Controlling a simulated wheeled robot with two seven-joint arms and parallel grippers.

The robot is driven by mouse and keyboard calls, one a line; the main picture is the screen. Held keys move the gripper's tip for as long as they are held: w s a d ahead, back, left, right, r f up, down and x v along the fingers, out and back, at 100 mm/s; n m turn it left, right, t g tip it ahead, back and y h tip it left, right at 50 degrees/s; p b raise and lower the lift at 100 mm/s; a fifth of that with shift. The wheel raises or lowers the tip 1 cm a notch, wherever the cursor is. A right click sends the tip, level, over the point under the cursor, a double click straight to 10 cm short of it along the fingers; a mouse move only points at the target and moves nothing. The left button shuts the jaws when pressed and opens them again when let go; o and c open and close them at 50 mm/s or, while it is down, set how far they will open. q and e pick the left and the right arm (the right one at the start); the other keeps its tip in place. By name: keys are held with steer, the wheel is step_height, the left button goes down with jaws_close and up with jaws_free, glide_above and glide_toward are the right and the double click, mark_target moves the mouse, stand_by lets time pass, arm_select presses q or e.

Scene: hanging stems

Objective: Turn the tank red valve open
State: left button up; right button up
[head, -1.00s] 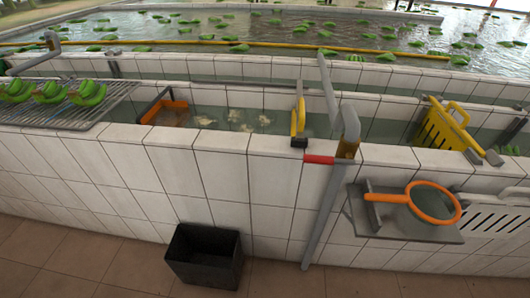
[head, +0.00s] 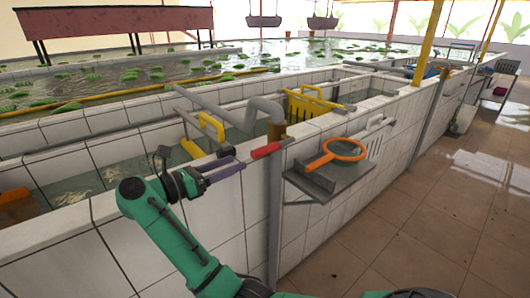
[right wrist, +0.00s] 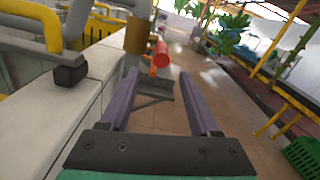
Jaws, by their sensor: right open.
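The red valve handle (head: 266,151) sticks out from the brass-coloured valve body (head: 276,132) under the bent grey pipe (head: 265,106) at the tank wall. My right gripper (head: 241,162) is open and empty, its purple fingers pointing at the handle from the left, close to its free end. Whether they touch cannot be told from the head view. In the right wrist view the red handle (right wrist: 160,54) shows end-on just beyond and between the open fingertips (right wrist: 160,76). My left gripper is not in view.
A grey shelf (head: 325,186) with an orange-rimmed net (head: 345,150) juts from the wall right of the valve. A yellow basket (head: 304,105) and a yellow-handled tool (head: 211,127) stand at the tank. The tiled floor (head: 420,210) on the right is largely clear.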

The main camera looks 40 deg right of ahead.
steer(key=p, duration=0.1)
glide_toward(270, 148)
steer(key=shift+w+d+f, duration=0.1)
steer(key=shift+d, duration=0.45)
steer(key=shift+w+d+f, duration=0.1)
steer(key=shift+w+d, duration=0.05)
steer(key=shift+d, duration=0.4)
steer(key=d, duration=0.3)
steer(key=d+p, duration=0.1)
steer(key=d, duration=0.2)
steer(key=d+p, duration=0.1)
steer(key=d, duration=0.1)
steer(key=shift+w+d+f, duration=0.1)
steer(key=shift+d+f, duration=0.25)
steer(key=shift+d, duration=0.05)
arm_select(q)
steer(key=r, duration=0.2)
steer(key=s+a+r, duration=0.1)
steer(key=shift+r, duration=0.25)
arm_select(e)
steer(key=c, duration=1)
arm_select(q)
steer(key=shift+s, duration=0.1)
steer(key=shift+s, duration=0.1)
